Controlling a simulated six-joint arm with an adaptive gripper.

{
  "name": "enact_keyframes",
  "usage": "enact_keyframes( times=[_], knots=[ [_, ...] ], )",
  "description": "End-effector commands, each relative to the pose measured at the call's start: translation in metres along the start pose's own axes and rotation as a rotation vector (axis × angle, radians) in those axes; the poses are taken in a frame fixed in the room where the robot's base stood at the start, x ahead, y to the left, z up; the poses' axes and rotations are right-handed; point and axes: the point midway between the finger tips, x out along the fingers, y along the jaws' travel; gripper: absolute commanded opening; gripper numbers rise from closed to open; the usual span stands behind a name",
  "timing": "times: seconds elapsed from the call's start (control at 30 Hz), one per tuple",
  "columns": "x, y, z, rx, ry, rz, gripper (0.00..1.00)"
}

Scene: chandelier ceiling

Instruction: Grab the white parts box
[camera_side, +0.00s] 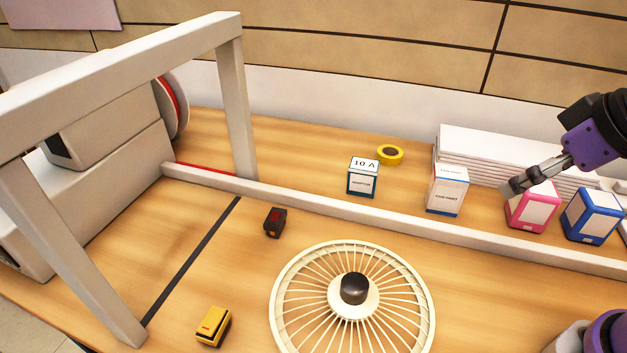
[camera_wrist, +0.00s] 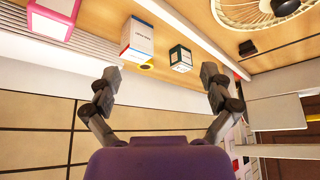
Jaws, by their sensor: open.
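A white parts box (camera_side: 447,192) with a blue band and small print stands upright on the shelf behind the pale rail in the side view. It also shows in the wrist view (camera_wrist: 137,38), beyond my fingers and a little left of the middle. My gripper (camera_side: 513,188) is in the air to the right of this box in the side view, beside the pink box, with a gap to the white one. In the wrist view my gripper (camera_wrist: 160,82) has its two fingers wide apart, with nothing between them.
A pink box (camera_side: 532,208) and a blue box (camera_side: 592,216) stand to the right. A white-and-teal box (camera_side: 362,178) and yellow tape (camera_side: 390,155) are to the left. White sheets (camera_side: 500,150) are stacked behind. A rail (camera_side: 330,208) and fan grille (camera_side: 290,310) lie in front.

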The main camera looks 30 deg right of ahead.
Motion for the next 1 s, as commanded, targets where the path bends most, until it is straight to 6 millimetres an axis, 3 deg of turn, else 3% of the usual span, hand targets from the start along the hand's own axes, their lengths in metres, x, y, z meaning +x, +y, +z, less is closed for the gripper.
enact_keyframes(
  times=[0.27,0.47,0.7,0.9,1.0],
  knots=[
    [0.000,0.000,-0.001,-0.007,-0.003,-0.001,0.95],
    [0.013,0.005,-0.030,-0.162,-0.066,-0.039,0.95],
    [0.064,0.037,-0.081,-0.509,-0.133,-0.202,0.95],
    [0.104,0.068,-0.094,-0.699,-0.110,-0.323,0.95],
    [0.114,0.075,-0.095,-0.743,-0.097,-0.350,0.95]
  ],
)
